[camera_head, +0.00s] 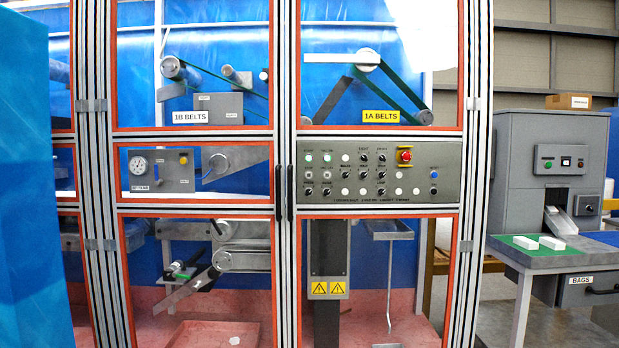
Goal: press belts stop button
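A grey control panel (380,172) is set in the middle of the machine's right-hand frame section. It carries rows of small white buttons, black knobs and lit lamps (317,157) at its upper left. A red emergency-stop mushroom button (404,155) on a yellow plate and a small blue button (434,175) are at its right. The small labels are too blurred to tell which button is the belts stop. A yellow "1A BELTS" sign (381,117) and a white "1B BELTS" sign (190,117) hang above. Neither of my grippers shows.
Framed doors with orange edges and dark vertical handles (284,192) front the machine. Belts and rollers (367,60) sit behind them. A grey cabinet (530,155) with green and red buttons and a bench (572,257) stand at the right. A blue surface (30,200) fills the left edge.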

